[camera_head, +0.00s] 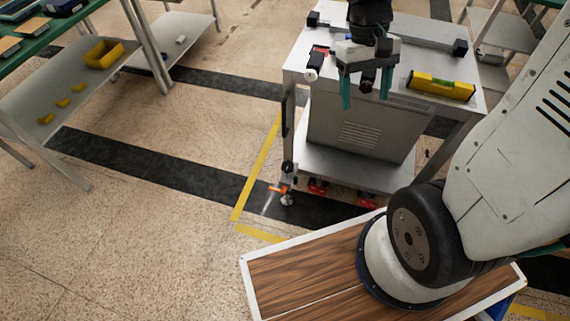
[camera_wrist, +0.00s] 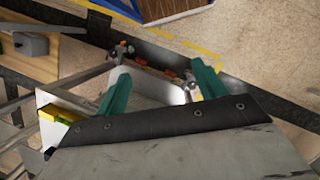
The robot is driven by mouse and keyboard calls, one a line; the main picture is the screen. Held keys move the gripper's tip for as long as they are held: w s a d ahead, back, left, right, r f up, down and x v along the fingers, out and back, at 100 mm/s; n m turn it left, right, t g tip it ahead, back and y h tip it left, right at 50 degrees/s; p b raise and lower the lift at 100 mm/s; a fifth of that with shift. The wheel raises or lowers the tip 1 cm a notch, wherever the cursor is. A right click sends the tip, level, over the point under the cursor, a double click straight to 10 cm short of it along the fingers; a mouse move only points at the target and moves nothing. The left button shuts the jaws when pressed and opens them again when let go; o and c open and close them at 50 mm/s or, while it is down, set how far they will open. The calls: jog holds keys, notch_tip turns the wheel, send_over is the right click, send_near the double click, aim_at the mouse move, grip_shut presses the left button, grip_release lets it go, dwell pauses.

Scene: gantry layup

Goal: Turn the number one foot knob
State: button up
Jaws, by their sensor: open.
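A small orange knob (camera_head: 278,188) sits low at the front left foot (camera_head: 287,199) of a white wheeled cart. No number on it can be read. My gripper (camera_head: 366,98) hangs over the front part of the cart's top, well above and to the right of the knob. Its two teal fingers are apart with nothing between them, and they point downward. The wrist view shows the fingers (camera_wrist: 160,68) with the cart's lower front beyond them. Small red and orange parts show there, too small to tell the knob for sure.
The cart's top (camera_head: 300,62) carries a yellow level (camera_head: 440,86) on the right and a red and black clamp-like part (camera_head: 317,62) on the left. Red pieces (camera_head: 318,187) lie low under its shelf. A shelf with a yellow bin (camera_head: 104,54) stands left. Floor left of the knob is clear.

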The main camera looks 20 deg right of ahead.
jog(key=w+d+f, duration=0.2)
jog(key=w+f, duration=0.3)
jog(key=f, duration=0.3)
jog(key=w+d+f+n+t, duration=0.1)
jog(key=w+d+f, duration=0.1)
jog(key=w+f, duration=0.45)
jog(key=w+d+f, duration=0.2)
jog(key=w+f, duration=0.2)
jog(key=f, duration=0.6)
jog(key=n+t+y, duration=0.5)
jog(key=t+y, duration=0.4)
jog(key=t, duration=0.9)
send_near(285, 163)
jog(key=x, duration=1)
jog(key=shift+f, duration=0.2)
